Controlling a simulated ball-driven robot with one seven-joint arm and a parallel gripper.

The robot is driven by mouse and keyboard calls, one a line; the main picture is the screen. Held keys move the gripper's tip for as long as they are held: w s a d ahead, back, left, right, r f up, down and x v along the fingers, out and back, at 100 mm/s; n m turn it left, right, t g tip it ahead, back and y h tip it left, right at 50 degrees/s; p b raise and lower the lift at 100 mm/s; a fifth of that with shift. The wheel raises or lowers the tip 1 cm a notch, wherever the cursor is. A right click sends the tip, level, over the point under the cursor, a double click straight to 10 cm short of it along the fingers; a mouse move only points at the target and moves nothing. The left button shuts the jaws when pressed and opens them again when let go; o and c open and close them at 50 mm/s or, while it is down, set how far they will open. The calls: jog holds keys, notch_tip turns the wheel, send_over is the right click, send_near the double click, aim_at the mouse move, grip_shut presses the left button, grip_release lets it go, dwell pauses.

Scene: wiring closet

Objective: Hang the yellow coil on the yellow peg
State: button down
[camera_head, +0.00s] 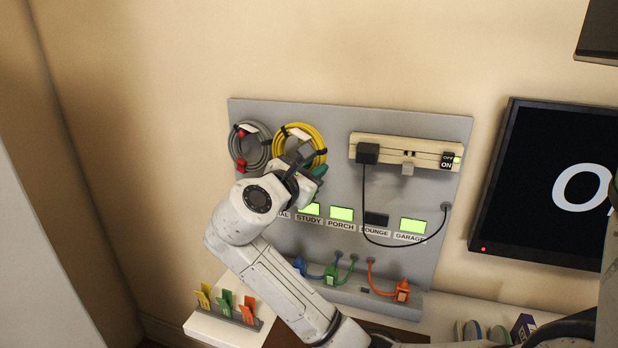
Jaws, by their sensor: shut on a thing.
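The yellow coil (318,133) is a ring of cable with dark ties and a white tag, in front of the upper left of the grey board. My gripper (306,158) is at the coil's lower right side and is shut on it. The fingers and wrist cover part of the coil's lower edge. I cannot make out the yellow peg; the coil or my gripper may hide it. Whether the coil rests on a peg cannot be told.
A grey coil (236,146) with red parts hangs just left. A green piece (320,171) shows beside my gripper. A power strip (425,151) with a black plug (367,153) is to the right. Labelled green displays (342,213) and plugged cables lie below. A tag holder (247,314) stands lower left.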

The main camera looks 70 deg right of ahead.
jog(key=shift+w+d+f+b, duration=0.1)
jog(key=shift+d+f+b, duration=0.3)
jog(key=shift+d, duration=0.55)
jog(key=shift+w+d+f+b, duration=0.15)
jog(key=shift+d+b, duration=0.4)
jog(key=shift+d, duration=0.4)
jog(key=shift+s+d+f+b, duration=0.1)
jog(key=shift+d+f+b, duration=0.3)
jog(key=shift+d, duration=0.55)
jog(key=shift+r, duration=0.1)
jog(key=c, duration=0.9)
grip_release()
jog(key=shift+a, duration=0.1)
jog(key=shift+s+a+p, duration=0.15)
jog(key=shift+a+p, duration=0.7)
jog(key=shift+a, duration=1.15)
jog(key=shift+s+a+p, duration=0.1)
jog(key=shift+a+p, duration=0.75)
jog(key=shift+a, duration=1.1)
jog(key=a, duration=0.7)
jog(key=w+a+b, duration=0.1)
jog(key=a, duration=0.2)
jog(key=shift+a+r, duration=0.35)
